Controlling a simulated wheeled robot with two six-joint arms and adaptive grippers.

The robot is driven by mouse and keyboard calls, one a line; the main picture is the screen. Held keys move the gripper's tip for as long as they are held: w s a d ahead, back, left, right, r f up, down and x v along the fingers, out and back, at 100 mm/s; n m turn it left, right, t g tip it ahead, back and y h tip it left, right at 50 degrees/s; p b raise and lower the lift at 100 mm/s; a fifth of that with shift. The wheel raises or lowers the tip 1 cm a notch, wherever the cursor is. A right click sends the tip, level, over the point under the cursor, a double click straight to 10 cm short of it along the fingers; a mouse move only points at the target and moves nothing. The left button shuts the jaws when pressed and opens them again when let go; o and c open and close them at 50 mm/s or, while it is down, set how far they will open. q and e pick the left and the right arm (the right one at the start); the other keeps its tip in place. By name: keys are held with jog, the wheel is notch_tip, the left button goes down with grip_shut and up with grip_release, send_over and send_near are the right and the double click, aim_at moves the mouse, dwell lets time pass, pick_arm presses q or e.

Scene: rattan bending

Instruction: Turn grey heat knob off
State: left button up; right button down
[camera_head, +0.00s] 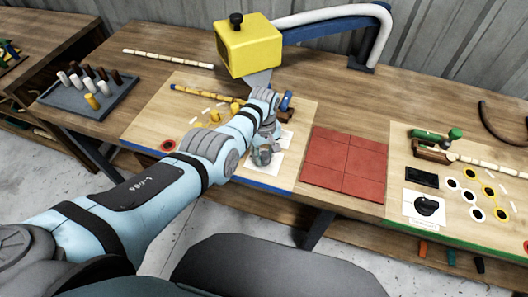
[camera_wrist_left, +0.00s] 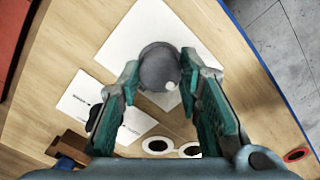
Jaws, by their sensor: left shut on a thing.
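The grey heat knob (camera_wrist_left: 160,67) is a round, dark grey ball with a small pale spot on its right side. It stands over a white card (camera_wrist_left: 150,30) on the workbench. My left gripper (camera_wrist_left: 162,75) is over the knob with its fingers on either side, shut on it. In the head view my left gripper (camera_head: 266,140) is at the bench's front part, and the grey knob (camera_head: 262,157) shows just below the fingers. Which way the knob is turned cannot be told. My right gripper is not in view.
A red tiled mat (camera_head: 343,165) lies to the right and is clear. A grey tray of pegs (camera_head: 75,112) is at left.

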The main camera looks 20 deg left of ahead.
aim_at(263, 155)
pick_arm(q)
jog(key=shift+w+a+r, duration=0.1)
jog(key=shift+w, duration=0.05)
dwell(0.4)
jog(key=o, duration=1.1)
jog(key=shift+o, duration=0.2)
jog(key=shift+r, duration=0.5)
notch_tip(263, 155, up, 11)
jog(key=shift+f, duration=0.15)
